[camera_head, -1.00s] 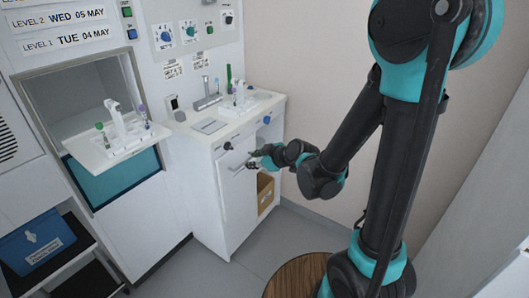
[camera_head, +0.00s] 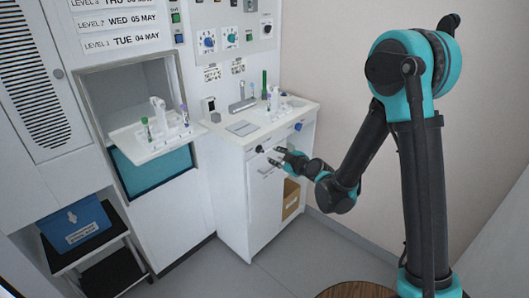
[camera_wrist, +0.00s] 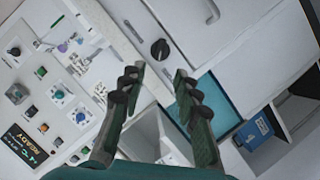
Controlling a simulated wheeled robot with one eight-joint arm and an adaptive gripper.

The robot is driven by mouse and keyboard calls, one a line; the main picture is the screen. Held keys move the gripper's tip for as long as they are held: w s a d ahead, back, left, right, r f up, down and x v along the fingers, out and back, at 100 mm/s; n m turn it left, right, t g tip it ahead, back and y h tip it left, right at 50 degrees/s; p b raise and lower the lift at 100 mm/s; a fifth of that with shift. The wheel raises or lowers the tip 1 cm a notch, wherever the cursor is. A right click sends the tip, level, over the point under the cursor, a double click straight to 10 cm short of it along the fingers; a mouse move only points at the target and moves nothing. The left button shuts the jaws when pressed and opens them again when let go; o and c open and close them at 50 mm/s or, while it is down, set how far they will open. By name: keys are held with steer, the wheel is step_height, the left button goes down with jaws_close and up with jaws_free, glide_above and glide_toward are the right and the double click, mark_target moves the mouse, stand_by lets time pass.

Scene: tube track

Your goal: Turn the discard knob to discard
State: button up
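A round black knob (camera_head: 260,149) sits high on the front of the white counter cabinet. It shows in the wrist view as a black knob (camera_wrist: 160,49) with a pale mark across its face. No label for it is readable, so I cannot tell its setting. My gripper (camera_head: 279,156) is just right of the knob in the head view, near the cabinet front. In the wrist view my gripper (camera_wrist: 157,76) is open and empty, its two dark fingers spread apart. The knob shows beyond the fingertips, roughly between them, and looks untouched.
A bar handle (camera_head: 266,170) is below the knob. A blue knob (camera_head: 298,127) is right of it above an open compartment holding a cardboard box (camera_head: 290,199). A tube tray (camera_head: 150,149) juts out at the left. The floor (camera_head: 290,245) in front is clear.

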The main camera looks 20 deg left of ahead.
mark_target(262, 150)
steer(key=x, duration=0.9)
steer(key=shift+w+a, duration=0.1)
steer(key=shift+a, duration=0.1)
jaws_close()
